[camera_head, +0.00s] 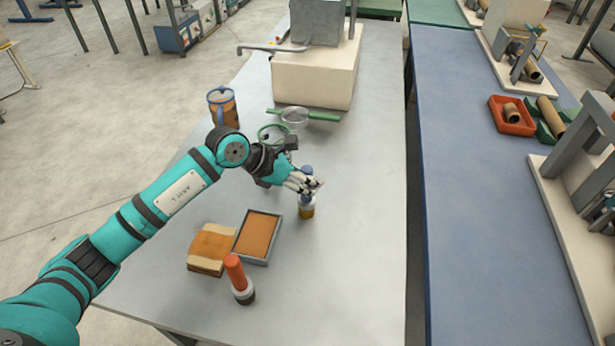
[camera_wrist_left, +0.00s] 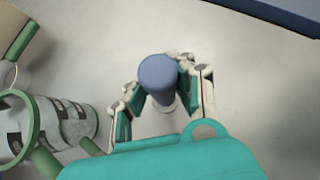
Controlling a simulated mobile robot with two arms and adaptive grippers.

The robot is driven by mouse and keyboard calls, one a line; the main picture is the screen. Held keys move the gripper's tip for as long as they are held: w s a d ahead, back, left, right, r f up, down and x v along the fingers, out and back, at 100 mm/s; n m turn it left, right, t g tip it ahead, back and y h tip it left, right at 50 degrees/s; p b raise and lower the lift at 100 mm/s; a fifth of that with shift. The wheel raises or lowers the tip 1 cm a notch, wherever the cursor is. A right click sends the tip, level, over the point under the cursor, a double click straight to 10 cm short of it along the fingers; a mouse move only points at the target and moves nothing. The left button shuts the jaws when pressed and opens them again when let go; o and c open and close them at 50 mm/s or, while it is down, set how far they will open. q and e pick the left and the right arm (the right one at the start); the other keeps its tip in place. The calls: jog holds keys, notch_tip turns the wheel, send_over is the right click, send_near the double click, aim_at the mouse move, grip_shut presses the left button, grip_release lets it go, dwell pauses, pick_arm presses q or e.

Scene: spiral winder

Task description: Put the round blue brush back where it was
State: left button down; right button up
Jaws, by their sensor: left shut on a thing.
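The round blue brush (camera_head: 307,211) stands upright on or just above the grey table, near its middle. It has a blue handle and a yellowish-brown lower end. My left gripper (camera_head: 304,184) is shut around its handle. In the left wrist view, the blue round top of the brush (camera_wrist_left: 158,74) shows between the fingers of my left gripper (camera_wrist_left: 163,92). Its lower end is mostly hidden there. I cannot tell whether the brush touches the table. My right gripper is not in view.
A framed orange tray (camera_head: 276,243), a brown pad (camera_head: 211,248) and a round orange brush (camera_head: 236,272) are nearer on the grey table. A green-handled sieve (camera_head: 296,116), a blue-handled jar (camera_head: 223,108) and a cream block (camera_head: 315,80) are farther back. Table right of the brush is clear.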

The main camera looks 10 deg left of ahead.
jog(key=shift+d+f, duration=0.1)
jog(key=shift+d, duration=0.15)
pick_arm(q)
jog(key=c, duration=1.1)
grip_release()
jog(key=shift+c, duration=0.2)
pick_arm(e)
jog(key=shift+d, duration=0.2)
pick_arm(q)
jog(key=b+v, duration=0.2)
jog(key=v, duration=1)
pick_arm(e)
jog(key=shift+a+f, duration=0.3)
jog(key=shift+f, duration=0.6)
pick_arm(q)
jog(key=shift+r, duration=0.1)
